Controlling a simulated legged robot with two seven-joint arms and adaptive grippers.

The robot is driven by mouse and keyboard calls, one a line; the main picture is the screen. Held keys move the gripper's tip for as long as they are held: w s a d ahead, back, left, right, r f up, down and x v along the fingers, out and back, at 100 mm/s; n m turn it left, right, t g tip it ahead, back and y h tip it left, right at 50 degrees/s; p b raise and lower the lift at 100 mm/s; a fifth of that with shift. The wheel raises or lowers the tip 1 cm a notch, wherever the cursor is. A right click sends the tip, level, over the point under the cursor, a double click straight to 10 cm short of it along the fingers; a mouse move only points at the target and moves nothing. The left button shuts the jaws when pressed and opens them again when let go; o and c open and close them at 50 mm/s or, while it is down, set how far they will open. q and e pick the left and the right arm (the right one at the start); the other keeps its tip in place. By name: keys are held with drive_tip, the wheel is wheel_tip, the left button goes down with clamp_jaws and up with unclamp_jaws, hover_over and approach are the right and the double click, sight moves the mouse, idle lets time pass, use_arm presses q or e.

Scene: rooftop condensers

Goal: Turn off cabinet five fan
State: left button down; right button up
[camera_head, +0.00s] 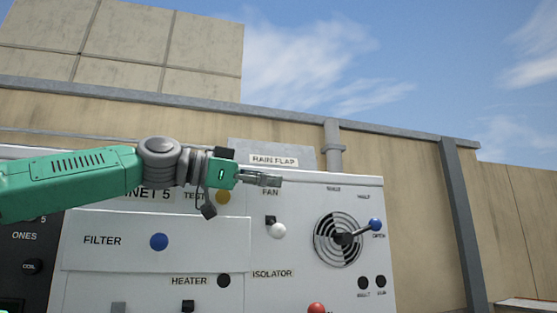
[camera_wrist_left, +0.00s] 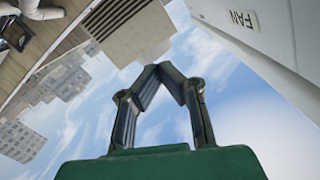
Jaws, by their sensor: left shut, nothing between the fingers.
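A white cabinet marked with a partly hidden label ending "NET 5" (camera_head: 150,196) fills the lower middle of the head view. Its FAN label (camera_head: 270,192) sits above a small switch with a dark base and a white ball knob (camera_head: 278,231). The knob hangs at the lower side of the base. My left gripper (camera_head: 272,181) is shut and empty, just above the FAN label and up from the white knob, apart from the knob. My right gripper is out of view.
A blue FILTER knob (camera_head: 159,242), black HEATER knob (camera_head: 223,280), yellow TEST knob (camera_head: 222,197) and red knob (camera_head: 316,308) are nearby. A RAIN FLAP label (camera_head: 274,160) is above.

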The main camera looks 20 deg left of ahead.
use_arm(q)
wheel_tip(320, 180, up, 4)
drive_tip(key=shift+r, duration=0.15)
idle(0.3)
drive_tip(key=shift+w+a, duration=0.1)
